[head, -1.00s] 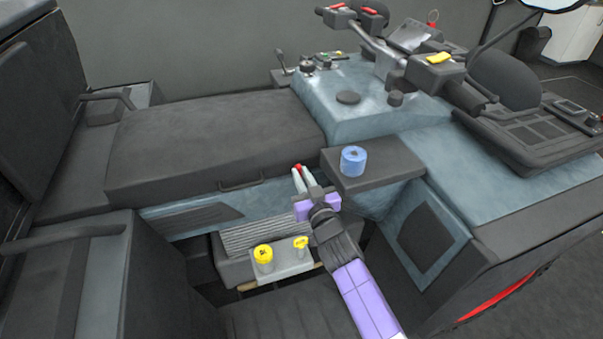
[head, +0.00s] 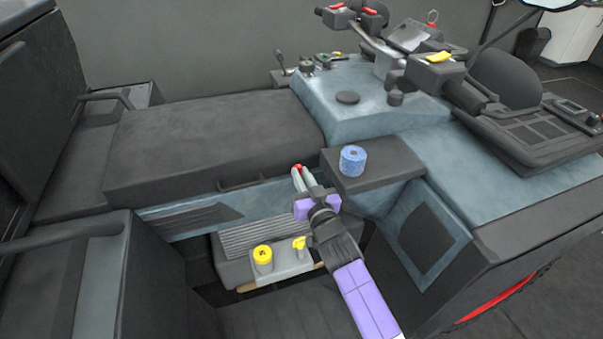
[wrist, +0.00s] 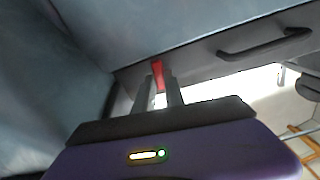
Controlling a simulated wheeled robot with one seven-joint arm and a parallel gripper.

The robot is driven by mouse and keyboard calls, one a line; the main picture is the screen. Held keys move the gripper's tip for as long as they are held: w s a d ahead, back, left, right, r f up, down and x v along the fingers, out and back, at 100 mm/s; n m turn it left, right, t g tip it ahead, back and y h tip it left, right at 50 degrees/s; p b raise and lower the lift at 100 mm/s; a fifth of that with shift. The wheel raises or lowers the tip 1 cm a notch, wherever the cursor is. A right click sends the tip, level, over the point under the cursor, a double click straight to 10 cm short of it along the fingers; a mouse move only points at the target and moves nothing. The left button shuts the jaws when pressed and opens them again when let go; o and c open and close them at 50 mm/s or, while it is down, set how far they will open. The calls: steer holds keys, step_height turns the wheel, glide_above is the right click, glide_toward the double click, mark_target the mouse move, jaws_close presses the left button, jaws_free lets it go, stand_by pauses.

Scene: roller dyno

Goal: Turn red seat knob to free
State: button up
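The red seat knob (wrist: 158,74) shows as a narrow red piece at the lower edge of the seat's side in the wrist view. In the head view its red top (head: 298,167) shows just at my fingertips. My gripper (head: 300,178) reaches up to it from the front. In the wrist view the two grey fingers (wrist: 158,90) stand close together, one on each side of the red piece, and appear to touch it. The fingers hide part of the knob. Its free mark is not visible.
The dark seat (head: 215,140) lies behind my gripper. A dark ledge with a blue roll (head: 352,160) is close on the right. Below are a yellow round knob (head: 262,255) and a yellow T-shaped knob (head: 299,243). A dark bar handle (wrist: 262,42) is on the panel.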

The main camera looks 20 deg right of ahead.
steer(key=o, duration=0.3)
steer(key=shift+d, duration=0.3)
steer(key=shift+o, duration=0.4)
steer(key=shift+a, duration=0.1)
steer(key=s+p, duration=0.6)
steer(key=s, duration=0.1)
steer(key=shift+s+p, duration=0.4)
steer(key=shift+r, duration=0.1)
